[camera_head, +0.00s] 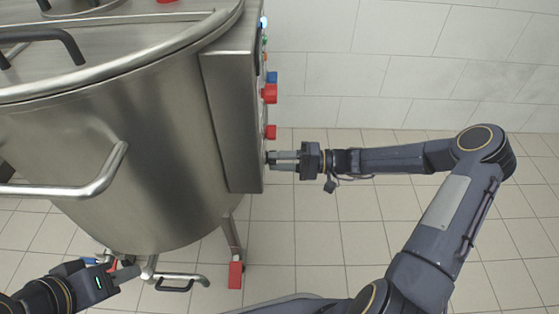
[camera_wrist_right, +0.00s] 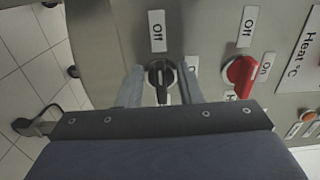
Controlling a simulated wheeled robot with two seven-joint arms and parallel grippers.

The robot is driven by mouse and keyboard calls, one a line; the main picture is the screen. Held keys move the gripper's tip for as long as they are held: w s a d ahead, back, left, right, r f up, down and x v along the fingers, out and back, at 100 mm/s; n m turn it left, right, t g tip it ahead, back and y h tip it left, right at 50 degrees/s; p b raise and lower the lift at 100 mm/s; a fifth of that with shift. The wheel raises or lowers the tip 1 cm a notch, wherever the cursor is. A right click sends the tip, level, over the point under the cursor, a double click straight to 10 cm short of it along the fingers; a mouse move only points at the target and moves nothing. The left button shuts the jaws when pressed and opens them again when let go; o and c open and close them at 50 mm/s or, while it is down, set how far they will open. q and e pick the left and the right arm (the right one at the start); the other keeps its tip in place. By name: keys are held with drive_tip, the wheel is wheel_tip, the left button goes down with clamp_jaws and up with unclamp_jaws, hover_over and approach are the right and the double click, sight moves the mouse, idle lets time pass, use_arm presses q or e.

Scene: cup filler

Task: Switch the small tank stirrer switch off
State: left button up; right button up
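The small tank is probably the steel tank (camera_head: 130,150) at the left of the head view, with a steel control box (camera_head: 230,115) on its right side. In the right wrist view a black rotary switch (camera_wrist_right: 160,75) sits on the panel, under a label reading Off (camera_wrist_right: 157,30); its name label is not visible. My right gripper (camera_head: 272,160) is at the lower part of the panel. Its fingers (camera_wrist_right: 160,90) stand on either side of the black switch, apart, with small gaps beside it. My left gripper (camera_head: 125,273) is low, near the tank's bottom outlet; its opening is unclear.
A red switch (camera_wrist_right: 240,75) with Off and On labels is just right of the black one in the right wrist view. More red knobs (camera_head: 269,93) are higher on the panel. A bent steel handle (camera_head: 105,172) sticks out from the tank. The tiled floor at right is clear.

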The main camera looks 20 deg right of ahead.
drive_tip(key=p+v, duration=0.2)
drive_tip(key=v, duration=0.5)
drive_tip(key=shift+d, duration=0.4)
drive_tip(key=shift+s, duration=0.15)
drive_tip(key=shift+r, duration=0.15)
